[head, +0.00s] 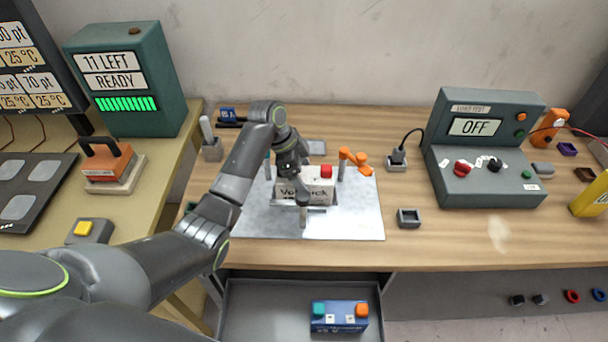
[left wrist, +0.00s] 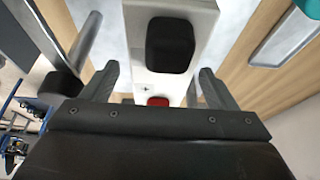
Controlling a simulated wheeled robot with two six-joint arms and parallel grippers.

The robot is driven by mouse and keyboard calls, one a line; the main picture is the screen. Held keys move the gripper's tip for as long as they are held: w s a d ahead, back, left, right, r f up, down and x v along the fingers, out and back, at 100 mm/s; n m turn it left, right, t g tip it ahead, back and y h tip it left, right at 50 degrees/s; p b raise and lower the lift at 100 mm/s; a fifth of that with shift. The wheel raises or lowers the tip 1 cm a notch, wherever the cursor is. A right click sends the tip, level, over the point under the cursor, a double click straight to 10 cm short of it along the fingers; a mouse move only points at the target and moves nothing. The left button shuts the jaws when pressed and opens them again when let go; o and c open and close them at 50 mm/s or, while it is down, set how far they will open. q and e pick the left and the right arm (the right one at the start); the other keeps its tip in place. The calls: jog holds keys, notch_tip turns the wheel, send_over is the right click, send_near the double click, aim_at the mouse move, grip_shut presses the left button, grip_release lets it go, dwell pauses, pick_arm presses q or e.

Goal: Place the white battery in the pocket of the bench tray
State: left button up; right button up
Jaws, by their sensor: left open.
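The white battery (head: 318,187), with dark lettering on its front and a red terminal on top, is at the middle of the silver bench tray (head: 355,222). My left gripper (head: 300,190) is over the battery and partly covers it. In the left wrist view the open fingers of my left gripper (left wrist: 158,78) lie on either side of the white battery (left wrist: 143,72), whose black and red terminals show. I cannot tell whether the fingers touch it. The battery's underside and the pocket are hidden, so I cannot tell how it sits. My right gripper is not in view.
An orange clamp (head: 353,158) stands at the tray's back right. A small grey holder (head: 408,218) and a green tester reading OFF (head: 480,150) are to the right. A blue battery (head: 340,316) lies in the open drawer (head: 260,305) below. The front right of the bench is mostly clear.

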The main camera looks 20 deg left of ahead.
pick_arm(q)
jog(key=b+v, duration=0.1)
jog(key=v, duration=0.9)
jog(key=shift+s+a+r, duration=0.15)
jog(key=shift+a+r, duration=0.05)
jog(key=shift+r, duration=0.2)
